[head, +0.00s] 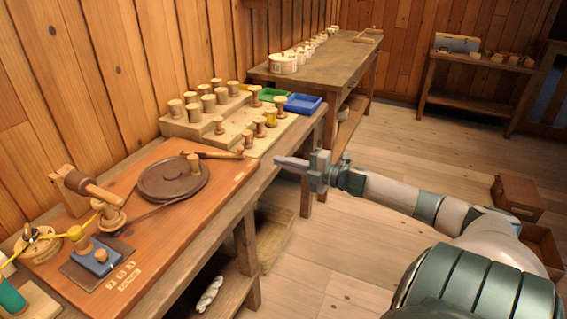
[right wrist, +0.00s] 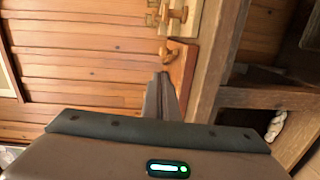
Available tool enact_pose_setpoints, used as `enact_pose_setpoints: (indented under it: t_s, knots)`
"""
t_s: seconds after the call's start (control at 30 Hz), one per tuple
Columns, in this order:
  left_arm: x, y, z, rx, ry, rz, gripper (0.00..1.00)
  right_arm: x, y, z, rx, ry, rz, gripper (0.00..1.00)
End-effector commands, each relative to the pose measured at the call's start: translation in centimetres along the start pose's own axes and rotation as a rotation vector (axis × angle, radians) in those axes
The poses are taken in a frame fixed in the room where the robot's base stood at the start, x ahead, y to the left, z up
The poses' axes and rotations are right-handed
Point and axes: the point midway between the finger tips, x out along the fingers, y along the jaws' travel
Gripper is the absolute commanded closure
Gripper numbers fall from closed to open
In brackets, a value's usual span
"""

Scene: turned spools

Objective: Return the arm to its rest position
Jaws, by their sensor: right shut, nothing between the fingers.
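My right arm comes in from the right in the head view. Its gripper (head: 292,162) points left, shut and empty, beside the workbench's front edge and apart from the spools. In the right wrist view the closed fingers (right wrist: 162,90) show in the middle with nothing between them. Wooden spools (head: 208,102) stand in rows on a stepped board at the back of the bench, some on the lower board (head: 270,117). My left gripper is not in view.
The workbench holds a wooden work board (head: 215,190) with a dark round disc (head: 172,180) and a blue block (head: 100,258). A green tray (head: 272,95) and a blue tray (head: 303,104) lie beyond the spools. A drawer box (head: 517,196) stands on the floor at right. Open floor (head: 340,250) lies below the arm.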

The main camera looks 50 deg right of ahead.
Motion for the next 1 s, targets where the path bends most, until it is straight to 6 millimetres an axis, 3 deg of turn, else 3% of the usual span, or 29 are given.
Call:
enact_pose_setpoints:
  t_s: [0.33, 0.67, 0.77, 0.87, 1.0]
  knots:
    - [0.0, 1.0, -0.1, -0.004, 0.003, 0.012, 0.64, 0.0, 0.0, 0.0, 0.0, 0.0, 0.0, 1.0]
    - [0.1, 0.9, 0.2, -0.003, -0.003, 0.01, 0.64, -0.1, -0.6, 0.1, 0.012, -0.008, -0.004, 1.0]
    - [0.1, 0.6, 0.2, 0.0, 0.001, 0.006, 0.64, -0.3, -2.2, 0.1, 0.05, -0.03, -0.014, 1.0]
    - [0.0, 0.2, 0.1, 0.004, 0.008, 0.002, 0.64, -0.8, -5.2, 0.2, 0.117, -0.072, -0.034, 1.0]
    - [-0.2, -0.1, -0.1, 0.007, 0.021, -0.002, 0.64, -2.0, -11.8, -0.3, 0.26, -0.161, -0.08, 1.0]
